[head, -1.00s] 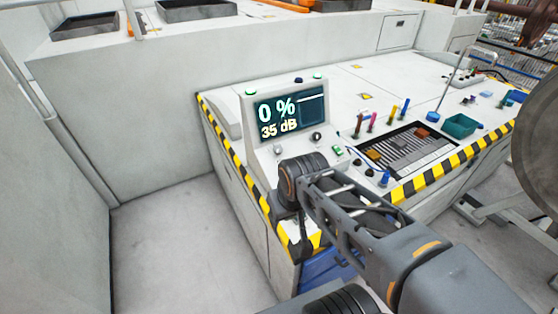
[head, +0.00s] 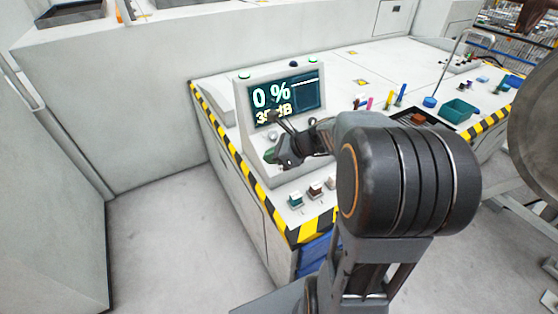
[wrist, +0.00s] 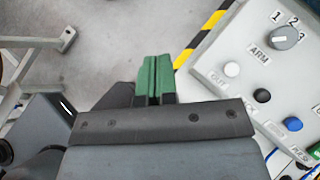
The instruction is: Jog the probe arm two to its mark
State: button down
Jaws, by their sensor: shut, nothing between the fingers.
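In the head view a console (head: 252,150) has a dark display (head: 290,97) reading 0 % and 35 dB, its lower line partly covered by my gripper (head: 276,143). In the wrist view my gripper (wrist: 158,78) has green fingertips pressed together, with nothing between them. To its right is a light panel (wrist: 228,42) with a grey rotary knob (wrist: 286,37) marked ARM and numbered 1, 2, 3; I cannot tell its setting surely. Beside it are a white button (wrist: 232,69) labelled OUT, a black button (wrist: 262,95) and a blue button (wrist: 292,124). The fingertips appear apart from all these controls.
Upright coloured tools (head: 400,95) and a green bin (head: 460,112) stand on the desk at right. Open floor (head: 165,240) lies at left.

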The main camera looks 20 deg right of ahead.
jog(key=w+d+m+t, duration=0.4)
jog(key=d+m, duration=0.4)
jog(key=m, duration=0.2)
jog(key=shift+w+d+f+h, duration=0.15)
jog(key=shift+w+f+h, duration=0.2)
jog(key=shift+w, duration=0.35)
jog(key=shift+f+b, duration=0.15)
jog(key=shift+b, duration=0.2)
jog(key=w+f+b, duration=0.1)
jog(key=f+b, duration=0.3)
jog(key=w+f+b, duration=0.1)
jog(key=f+b, duration=0.1)
jog(key=shift+w+a, duration=0.25)
jog(key=shift+w, duration=0.05)
jog(key=shift+w+f+b, duration=0.5)
jog(key=shift+w+f, duration=0.05)
jog(key=shift+f, duration=0.35)
jog(key=shift+f, duration=0.1)
jog(key=shift+w+f, duration=0.15)
jog(key=shift+f, duration=0.15)
